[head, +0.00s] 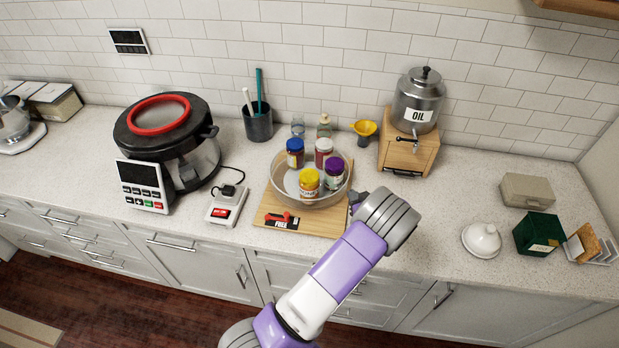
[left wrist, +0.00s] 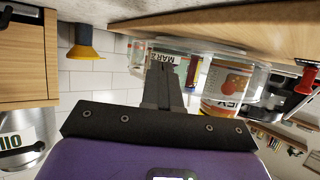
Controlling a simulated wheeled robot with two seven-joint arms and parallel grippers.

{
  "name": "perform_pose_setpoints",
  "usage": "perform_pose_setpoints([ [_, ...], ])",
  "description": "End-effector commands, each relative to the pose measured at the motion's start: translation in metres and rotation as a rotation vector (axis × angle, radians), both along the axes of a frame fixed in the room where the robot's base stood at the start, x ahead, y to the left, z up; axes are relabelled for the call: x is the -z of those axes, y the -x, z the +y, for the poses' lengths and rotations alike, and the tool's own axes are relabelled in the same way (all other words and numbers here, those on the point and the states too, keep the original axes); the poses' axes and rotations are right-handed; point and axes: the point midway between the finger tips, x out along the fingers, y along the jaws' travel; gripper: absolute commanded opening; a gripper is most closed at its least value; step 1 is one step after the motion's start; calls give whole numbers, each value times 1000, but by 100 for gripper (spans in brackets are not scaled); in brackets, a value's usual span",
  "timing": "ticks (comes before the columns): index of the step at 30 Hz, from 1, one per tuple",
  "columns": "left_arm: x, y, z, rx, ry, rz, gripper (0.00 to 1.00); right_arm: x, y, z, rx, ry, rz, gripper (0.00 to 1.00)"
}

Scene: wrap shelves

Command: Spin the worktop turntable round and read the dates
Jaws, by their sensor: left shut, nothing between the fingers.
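The turntable (head: 318,203) is a round clear tray on a wooden board (head: 262,207). My left gripper (head: 355,196) is at the tray's right side, shut and empty. In the left wrist view, which is upside down, its fingers (left wrist: 168,75) overlap the clear tray wall; I cannot tell whether they touch. One jar label (left wrist: 180,58) there reads "MAR", another (left wrist: 232,82) ends in "EY". No dates are legible. My right gripper is out of view.
A wooden stand with an oil urn (head: 418,100) and a yellow funnel (head: 364,128) are behind right. A utensil cup (head: 258,124) and a large black pot (head: 165,140) are left. A red-black tool marked "FREE" (head: 282,221) lies at the board's front.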

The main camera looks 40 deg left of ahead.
Motion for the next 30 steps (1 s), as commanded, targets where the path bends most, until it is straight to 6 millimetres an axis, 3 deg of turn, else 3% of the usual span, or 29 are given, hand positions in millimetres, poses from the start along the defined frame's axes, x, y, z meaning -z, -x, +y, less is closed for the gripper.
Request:
perform_pose_setpoints([
  [23, 0, 2, 13, -1, 0, 0, 0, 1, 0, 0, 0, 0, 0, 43],
  [30, 0, 14, 11, 0, -1, 2, 0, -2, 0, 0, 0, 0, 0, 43],
])
